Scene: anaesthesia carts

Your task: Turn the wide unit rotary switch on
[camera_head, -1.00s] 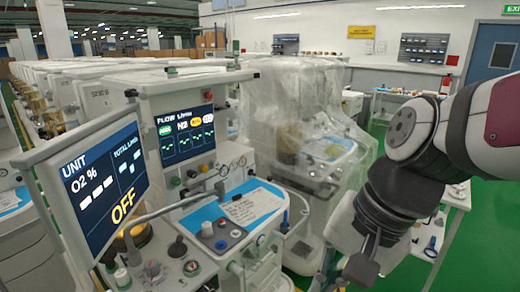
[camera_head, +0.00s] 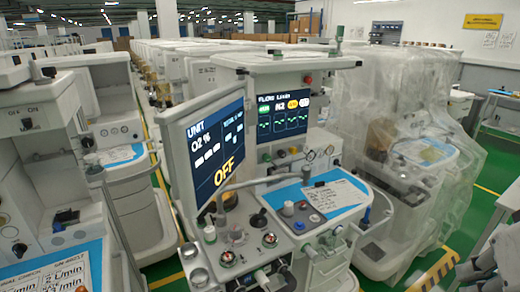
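A wide anaesthesia unit stands in the middle, with a tilted screen (camera_head: 215,150) reading "UNIT", "O2 %" and "OFF" in yellow. Several knobs stand on its front panel below the screen, among them a red-marked knob (camera_head: 228,258) and another red-marked knob (camera_head: 269,239). A dark knob (camera_head: 257,219) sits just behind them. I cannot tell which of these is the rotary switch. Grey jointed parts that look like my gripper (camera_head: 488,262) show at the lower right edge, cut off by the frame. They are well apart from the knobs, and their opening is unclear.
A plastic-wrapped machine (camera_head: 410,140) stands right of the unit. A blue-topped work surface (camera_head: 315,195) projects from the unit. Green floor (camera_head: 480,205) with yellow markings shows at right.

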